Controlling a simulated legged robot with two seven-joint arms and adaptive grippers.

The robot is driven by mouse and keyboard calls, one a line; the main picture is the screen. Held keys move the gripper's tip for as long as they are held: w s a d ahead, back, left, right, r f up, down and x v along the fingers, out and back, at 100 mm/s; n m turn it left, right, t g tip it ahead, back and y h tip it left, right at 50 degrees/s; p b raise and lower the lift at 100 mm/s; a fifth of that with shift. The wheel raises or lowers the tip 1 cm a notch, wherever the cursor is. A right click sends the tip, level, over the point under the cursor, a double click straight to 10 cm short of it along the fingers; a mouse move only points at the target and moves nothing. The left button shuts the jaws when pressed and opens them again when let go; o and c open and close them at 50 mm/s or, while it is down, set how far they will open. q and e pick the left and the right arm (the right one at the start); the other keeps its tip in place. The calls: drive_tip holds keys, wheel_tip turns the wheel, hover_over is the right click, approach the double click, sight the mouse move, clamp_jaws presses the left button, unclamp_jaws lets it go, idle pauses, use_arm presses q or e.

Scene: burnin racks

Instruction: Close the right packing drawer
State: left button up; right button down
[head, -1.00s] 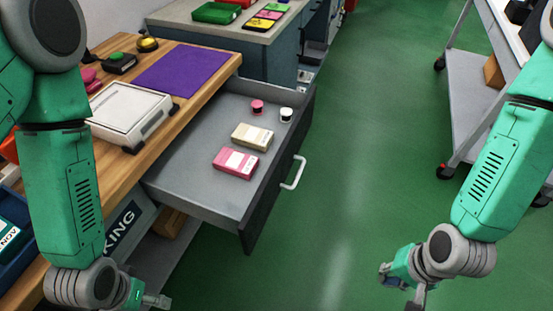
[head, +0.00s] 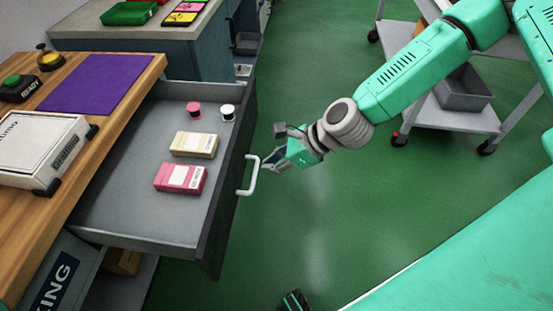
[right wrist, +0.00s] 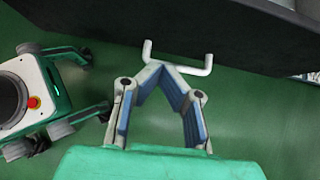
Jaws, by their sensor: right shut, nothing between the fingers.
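The right packing drawer (head: 125,195) is pulled out from under the wooden bench in the head view. It is grey inside with a dark front (right wrist: 235,30) and a white bar handle (head: 249,176). My right gripper (head: 267,164) is at the outer side of the drawer front, right by the handle. Its fingers meet at the tips in the right wrist view (right wrist: 157,65), with nothing between them, beside the handle bar (right wrist: 195,71). I cannot tell whether they touch the handle. My left gripper is not in view.
The drawer holds a pink box (head: 180,178), a beige box (head: 194,145) and two small spools. The bench (head: 128,85) carries a purple mat (head: 98,83) and a white device (head: 38,150). Green floor is open right of the drawer. A grey cart (head: 455,115) stands beyond my right arm.

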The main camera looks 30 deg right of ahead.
sight(235, 172)
drive_tip(key=w+a+f, duration=0.2)
drive_tip(key=a, duration=0.1)
drive_tip(key=w+a+f+b, duration=0.1)
drive_tip(key=a, duration=0.1)
drive_tip(key=shift+w, duration=0.2)
drive_tip(key=shift+w+a, duration=0.25)
drive_tip(key=shift+a, duration=0.15)
